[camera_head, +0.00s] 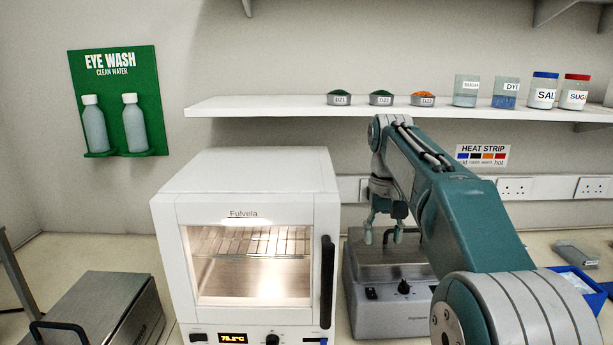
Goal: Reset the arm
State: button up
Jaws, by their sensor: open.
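My arm reaches in from the lower right, bent up and forward, with its far joint just in front of the shelf edge. My gripper (384,236) hangs down from it, fingers apart and empty. It is over the grey bench device (388,316) with a metal top and knobs, to the right of the white oven. I cannot tell how far above the metal top the fingertips are. My arm hides the right part of this device.
A white oven (172,262) with a lit window and black handle stands centre-left. A metal box (92,308) is at lower left. The wall shelf (260,106) holds small dishes and jars. A blue tray (594,297) is at right. An eye wash station (113,98) hangs left.

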jog(key=s+t, duration=0.3)
jog(key=s, duration=1.1)
jog(key=s+f+t, duration=0.3)
jog(key=s+f, duration=0.7)
jog(key=s, duration=0.3)
jog(key=shift+s+f, duration=0.35)
jog(key=shift+f, duration=0.05)
dwell(0.3)
